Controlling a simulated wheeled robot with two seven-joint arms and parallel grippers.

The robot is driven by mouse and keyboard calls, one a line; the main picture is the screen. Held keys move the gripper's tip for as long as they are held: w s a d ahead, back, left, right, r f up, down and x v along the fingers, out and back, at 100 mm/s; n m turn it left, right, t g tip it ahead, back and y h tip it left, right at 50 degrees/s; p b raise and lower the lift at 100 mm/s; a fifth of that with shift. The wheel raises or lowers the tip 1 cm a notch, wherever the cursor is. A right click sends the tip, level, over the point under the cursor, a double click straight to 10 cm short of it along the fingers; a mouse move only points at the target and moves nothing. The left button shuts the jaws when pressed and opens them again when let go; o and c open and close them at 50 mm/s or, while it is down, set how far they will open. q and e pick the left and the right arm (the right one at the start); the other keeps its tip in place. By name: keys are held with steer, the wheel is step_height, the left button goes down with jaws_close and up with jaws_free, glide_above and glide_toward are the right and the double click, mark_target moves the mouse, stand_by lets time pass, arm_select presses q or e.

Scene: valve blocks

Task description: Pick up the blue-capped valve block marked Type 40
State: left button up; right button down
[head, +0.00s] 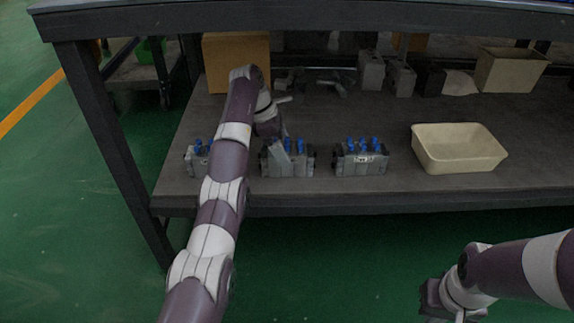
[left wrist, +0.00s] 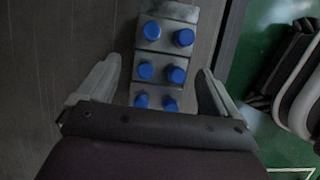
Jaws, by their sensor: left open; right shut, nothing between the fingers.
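Three grey valve blocks with blue caps stand in a row on the table: a left block (head: 197,160), a middle block (head: 299,163) and a right block (head: 361,160). The right block has a white label on its front, too small to read surely. My left gripper (head: 279,148) is open at the middle block, and one finger hides part of that block's front. In the left wrist view, a blue-capped block (left wrist: 163,52) lies between the spread fingers (left wrist: 158,68), with no clear contact. My right gripper (head: 436,300) is shut and empty, low at the right, off the table.
An empty cream bin (head: 458,163) stands right of the blocks on the dark table (head: 400,190). A cardboard box (head: 236,55), grey parts (head: 372,72) and another bin (head: 511,70) stand farther back. My left arm partly covers the left block.

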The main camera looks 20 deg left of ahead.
arm_select(q)
steer(key=b+x, duration=0.1)
steer(key=x, duration=0.2)
steer(key=shift+f, duration=0.2)
steer(key=shift+r, duration=0.2)
jaws_close()
steer(key=shift+w+r, duration=0.1)
steer(key=shift+r, duration=0.05)
